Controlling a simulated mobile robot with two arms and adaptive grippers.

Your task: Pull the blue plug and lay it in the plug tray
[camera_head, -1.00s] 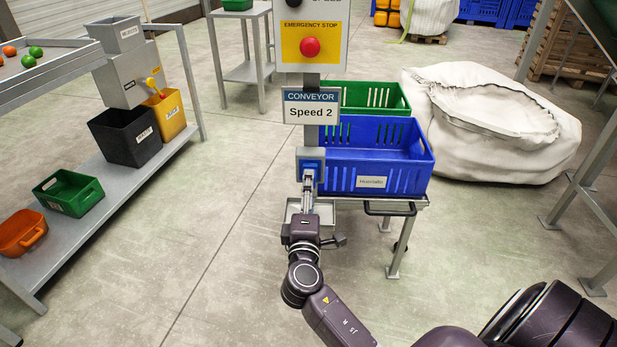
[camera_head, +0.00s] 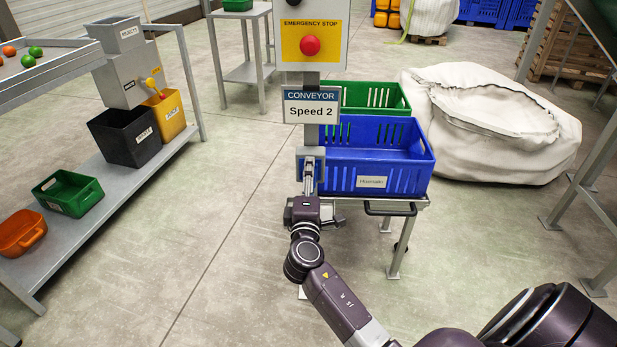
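The grey socket box (camera_head: 302,154) is on the control post, below the "CONVEYOR Speed 2" sign. My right gripper (camera_head: 309,168) is raised in front of it, with its fingers at the box face. The blue plug is hidden behind the fingers. I cannot tell whether they are open or shut on it. The plug tray below the box is almost wholly covered by my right gripper and wrist. My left gripper is out of view.
A blue crate (camera_head: 376,160) stands close right of the post on a metal stand, with a green crate (camera_head: 375,96) behind it. The emergency stop button (camera_head: 310,46) is above. A shelf (camera_head: 120,198) with bins stands at left.

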